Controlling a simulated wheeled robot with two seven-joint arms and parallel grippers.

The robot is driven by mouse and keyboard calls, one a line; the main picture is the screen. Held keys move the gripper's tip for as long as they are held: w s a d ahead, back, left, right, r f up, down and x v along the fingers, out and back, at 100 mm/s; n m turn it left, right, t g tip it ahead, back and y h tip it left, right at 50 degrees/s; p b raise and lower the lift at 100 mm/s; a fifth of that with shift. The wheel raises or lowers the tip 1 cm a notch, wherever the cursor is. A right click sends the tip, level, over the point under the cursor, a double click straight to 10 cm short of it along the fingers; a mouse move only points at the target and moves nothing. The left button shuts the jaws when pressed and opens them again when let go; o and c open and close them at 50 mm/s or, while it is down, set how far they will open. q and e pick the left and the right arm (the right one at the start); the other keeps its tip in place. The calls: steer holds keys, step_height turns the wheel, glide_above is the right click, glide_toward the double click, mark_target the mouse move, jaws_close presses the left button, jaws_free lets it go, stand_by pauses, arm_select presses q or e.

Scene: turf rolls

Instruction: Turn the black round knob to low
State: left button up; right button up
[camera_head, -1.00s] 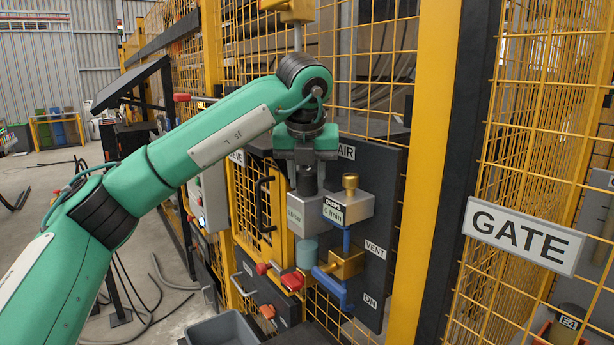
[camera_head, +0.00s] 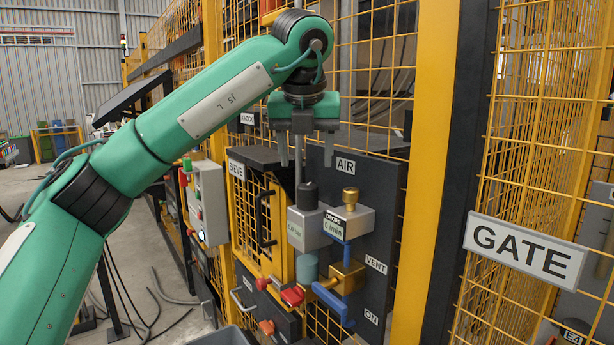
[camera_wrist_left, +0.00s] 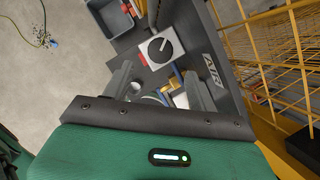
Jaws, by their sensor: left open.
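The black round knob (camera_head: 308,196) stands upright on a grey regulator box (camera_head: 308,228) with a small pressure readout, in front of the dark AIR panel. In the left wrist view the knob (camera_wrist_left: 160,48) appears as a black disc with a pale pointer line on a light square top. My left gripper (camera_head: 302,158) points down above the knob, clear of it with a visible gap. Its fingers (camera_wrist_left: 163,85) are open and empty. The readout and any scale around the knob are too small to read surely. My right gripper does not show.
Just right of the knob stands a grey DROPS box (camera_head: 350,220) with a brass knob (camera_head: 350,195). A brass valve with a blue handle (camera_head: 332,304) and red handles (camera_head: 292,296) sit below. A yellow mesh door with a black handle (camera_head: 264,220) is to the left.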

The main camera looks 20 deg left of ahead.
arm_select(q)
steer(key=v, duration=0.5)
steer(key=shift+r, duration=0.15)
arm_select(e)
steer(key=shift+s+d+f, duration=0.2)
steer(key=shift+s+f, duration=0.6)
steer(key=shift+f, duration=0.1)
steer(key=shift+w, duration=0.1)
